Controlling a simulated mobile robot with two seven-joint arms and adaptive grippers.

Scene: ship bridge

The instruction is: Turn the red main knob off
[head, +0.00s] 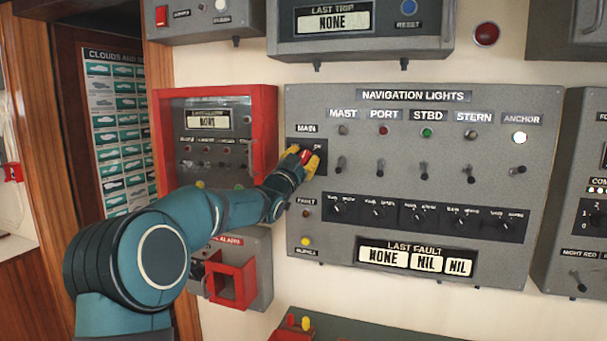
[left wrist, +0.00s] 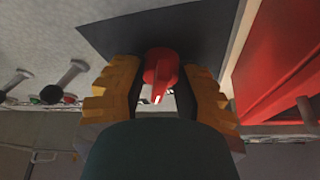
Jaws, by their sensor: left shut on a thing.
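The red main knob (left wrist: 161,72) sits on a dark plate (left wrist: 160,30) on the navigation lights panel (head: 330,110), under the label MAIN. My left gripper (head: 304,158) is at the knob in the head view, its yellow fingers on either side of it. In the left wrist view the left gripper (left wrist: 160,95) has its two ridged yellow fingers closed about the knob. A white mark shows on the knob's end. The fingers and arm partly cover the plate and its position lettering in the head view. My right gripper is not in view.
Several toggle switches (head: 423,170) stick out to the right of the knob. A red-framed panel (head: 270,130) stands close on the left. A lower box with a red frame (head: 252,284) is beneath the arm.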

